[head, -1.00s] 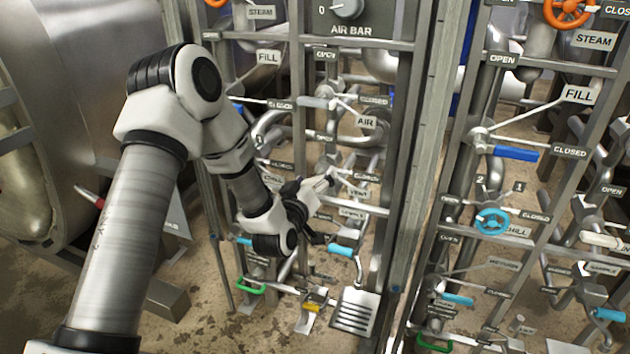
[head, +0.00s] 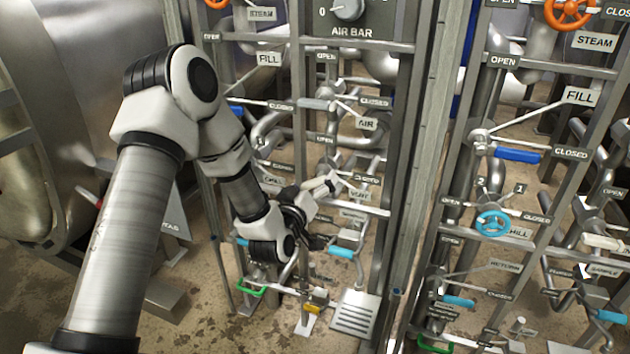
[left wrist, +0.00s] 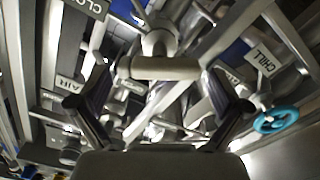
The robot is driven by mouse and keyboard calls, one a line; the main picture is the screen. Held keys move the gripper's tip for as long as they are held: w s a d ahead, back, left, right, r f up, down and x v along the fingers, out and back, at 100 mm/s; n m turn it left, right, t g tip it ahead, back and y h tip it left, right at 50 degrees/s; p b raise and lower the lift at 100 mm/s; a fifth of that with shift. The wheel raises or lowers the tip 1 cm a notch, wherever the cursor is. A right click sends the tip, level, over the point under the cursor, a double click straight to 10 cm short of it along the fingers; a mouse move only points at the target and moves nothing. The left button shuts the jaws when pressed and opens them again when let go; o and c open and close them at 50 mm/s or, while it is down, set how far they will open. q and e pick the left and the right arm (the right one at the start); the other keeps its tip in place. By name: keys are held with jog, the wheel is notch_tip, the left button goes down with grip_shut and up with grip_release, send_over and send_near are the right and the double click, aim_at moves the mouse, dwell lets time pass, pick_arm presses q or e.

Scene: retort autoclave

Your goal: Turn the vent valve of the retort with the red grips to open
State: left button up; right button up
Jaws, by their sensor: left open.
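The retort with a red grip (head: 97,203) stands at the left in the head view. The VENT label (head: 359,195) is on the pipe rack to its right. Left of that label is a lever with a pale grip (head: 322,187), partly hidden by my gripper. My left gripper (head: 308,212) is just at this lever, coming from the lower left. In the left wrist view my left gripper (left wrist: 158,108) has its fingers spread wide. A pale grey bar-like grip (left wrist: 165,68) lies crosswise ahead, between the fingers. I cannot tell whether they touch it. My right gripper does not show.
Other handles crowd close by: a light-blue grip (head: 340,252) below, a green handle (head: 251,289) and the AIR lever (head: 315,104) above. Rack posts and pipes surround the gripper. A second rack with a blue CHILL wheel (head: 492,223) stands right; the wheel-like blue handle (left wrist: 276,120) also shows in the wrist view.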

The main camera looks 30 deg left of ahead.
pick_arm(q)
jog(key=v, duration=0.6)
jog(key=shift+s, duration=0.1)
dwell(0.8)
